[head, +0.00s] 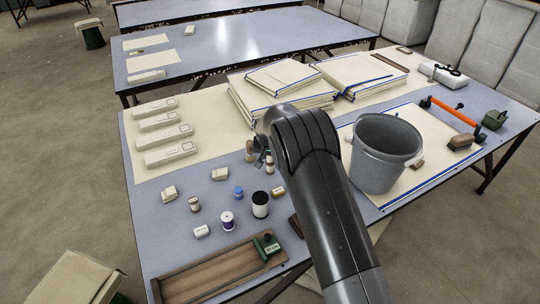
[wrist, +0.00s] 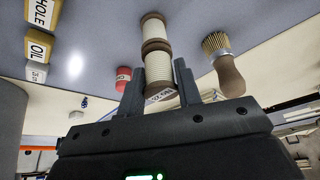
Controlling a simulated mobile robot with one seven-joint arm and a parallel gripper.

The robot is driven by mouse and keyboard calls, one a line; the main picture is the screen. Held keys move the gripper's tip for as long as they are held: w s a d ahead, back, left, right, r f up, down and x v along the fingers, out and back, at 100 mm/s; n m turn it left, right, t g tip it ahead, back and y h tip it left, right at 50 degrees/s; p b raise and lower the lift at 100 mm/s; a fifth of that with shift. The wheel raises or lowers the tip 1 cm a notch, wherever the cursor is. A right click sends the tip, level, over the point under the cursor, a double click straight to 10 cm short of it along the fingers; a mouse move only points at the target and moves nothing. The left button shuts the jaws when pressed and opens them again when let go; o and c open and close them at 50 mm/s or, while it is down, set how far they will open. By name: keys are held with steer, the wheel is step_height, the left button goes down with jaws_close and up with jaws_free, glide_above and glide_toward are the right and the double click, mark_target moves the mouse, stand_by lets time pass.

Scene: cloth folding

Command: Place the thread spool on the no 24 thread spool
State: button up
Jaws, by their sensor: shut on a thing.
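My gripper (wrist: 157,92) is shut on a cream thread spool (wrist: 159,70) with brown ends. In the wrist view, another cream spool (wrist: 153,29) with brown ends lies in line with it, end to end. The two ends appear to meet, but I cannot tell for certain whether they touch. A partly hidden label shows at the held spool's near end; its number is not clearly readable. In the head view my gripper (head: 262,161) is small beside the spools (head: 270,164), partly hidden by my arm.
Small labelled boxes (wrist: 39,46) and a red item (wrist: 123,78) are nearby.

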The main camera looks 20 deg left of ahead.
steer(key=shift+f, duration=0.1)
steer(key=o, duration=0.9)
steer(key=shift+o, duration=0.2)
steer(key=v, duration=1.2)
steer(key=shift+w+d, duration=0.1)
